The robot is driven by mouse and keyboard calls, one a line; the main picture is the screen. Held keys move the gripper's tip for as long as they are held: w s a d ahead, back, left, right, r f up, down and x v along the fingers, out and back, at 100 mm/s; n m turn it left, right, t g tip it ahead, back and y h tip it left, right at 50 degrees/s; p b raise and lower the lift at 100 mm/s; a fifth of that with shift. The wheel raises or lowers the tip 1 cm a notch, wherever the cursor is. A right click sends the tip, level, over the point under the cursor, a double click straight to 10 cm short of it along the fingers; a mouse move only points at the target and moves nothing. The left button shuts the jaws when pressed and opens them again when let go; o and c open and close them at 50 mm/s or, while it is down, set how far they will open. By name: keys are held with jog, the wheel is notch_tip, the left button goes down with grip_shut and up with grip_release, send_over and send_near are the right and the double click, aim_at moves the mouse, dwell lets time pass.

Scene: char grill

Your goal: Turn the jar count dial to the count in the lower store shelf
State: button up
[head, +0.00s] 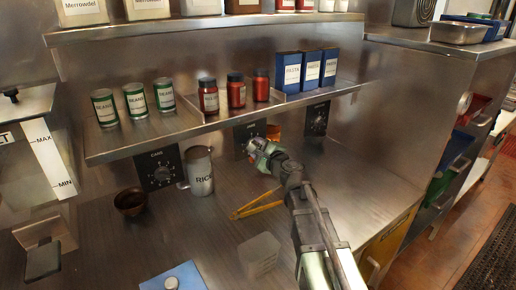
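A cans dial (160,172) is at the left and another dial (317,119) at the right.
Three green cans (135,101) and three blue boxes (310,70) share the shelf. The shelf edge overhangs the dials.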

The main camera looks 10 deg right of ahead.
jog(key=o, duration=0.8)
jog(key=shift+o, duration=0.2)
jog(key=v, duration=1.1)
jog(key=shift+w, duration=0.1)
